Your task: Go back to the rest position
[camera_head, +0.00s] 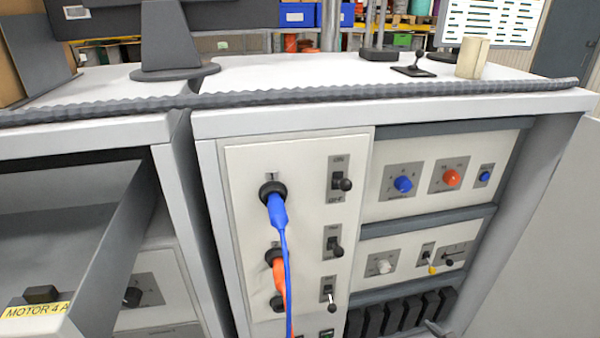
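My gripper is not in the head camera view, and nothing of my arm shows clearly. A cabinet with a white control panel (305,215) stands in front of me. A blue cable plug (277,208) sits in the top socket of the panel, and its blue cable hangs down out of the frame. An orange plug (279,270) sits in the socket below it, partly behind the blue cable. A further dark socket (277,304) lies under that.
An open drawer (100,250) juts out at the lower left. Several switches (341,182) and knobs (403,184) stick out of the panels. On the cabinet top are a beige block (472,58), a small joystick (413,70) and a monitor stand (172,45). A ridged dark edge strip (400,92) runs along the front.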

